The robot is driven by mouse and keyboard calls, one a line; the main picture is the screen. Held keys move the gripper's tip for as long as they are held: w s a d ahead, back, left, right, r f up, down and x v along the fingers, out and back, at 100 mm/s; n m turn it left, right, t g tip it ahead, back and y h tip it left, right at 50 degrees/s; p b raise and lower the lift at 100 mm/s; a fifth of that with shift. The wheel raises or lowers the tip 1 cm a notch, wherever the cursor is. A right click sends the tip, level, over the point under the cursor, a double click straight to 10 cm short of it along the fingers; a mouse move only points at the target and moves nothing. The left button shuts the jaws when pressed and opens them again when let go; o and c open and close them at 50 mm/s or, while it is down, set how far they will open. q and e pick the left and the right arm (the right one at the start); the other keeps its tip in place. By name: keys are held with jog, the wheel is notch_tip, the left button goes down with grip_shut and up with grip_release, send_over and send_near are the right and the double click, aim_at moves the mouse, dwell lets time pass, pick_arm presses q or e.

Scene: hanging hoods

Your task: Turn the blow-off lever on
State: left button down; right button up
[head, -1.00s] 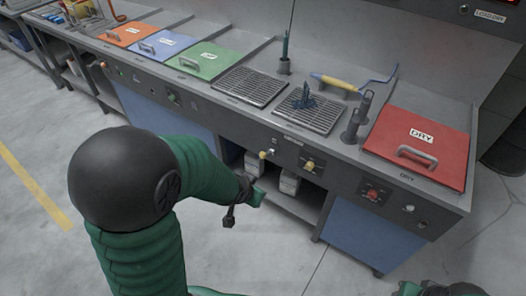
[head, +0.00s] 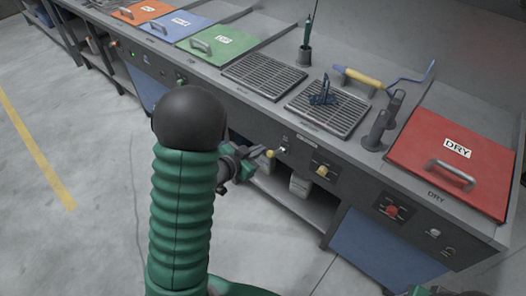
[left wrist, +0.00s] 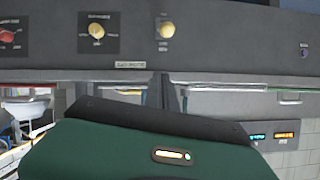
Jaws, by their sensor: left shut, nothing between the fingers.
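A small yellow-tipped lever (head: 271,153) sticks out from the dark front panel of the bench, left of a yellow knob (head: 321,170). I cannot read the labels well enough to tell which is the blow-off control. My left gripper (head: 258,152) is shut and empty, with its tips just left of the yellow-tipped lever; I cannot tell whether they touch. The left wrist view looks inverted; it shows the yellow tip (left wrist: 167,30) and the yellow knob (left wrist: 96,31) on the panel, beyond my green and black hand.
A red knob (head: 392,211) sits farther right on the panel. Above are a red DRY lid (head: 451,185), a grate (head: 328,107) holding a blue part, and a yellow-handled tool (head: 358,77). Under the panel is an open shelf (head: 300,205). The floor to the left is clear.

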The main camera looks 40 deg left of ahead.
pick_arm(q)
jog(key=b, duration=0.1)
send_over(269, 151)
jog(key=d, duration=0.2)
jog(key=f, duration=0.4)
jog(key=shift+s+f, duration=0.2)
jog(key=shift+s, duration=0.1)
jog(key=f, duration=0.2)
jog(key=s+a+f+b, duration=0.1)
jog(key=shift+f, duration=0.1)
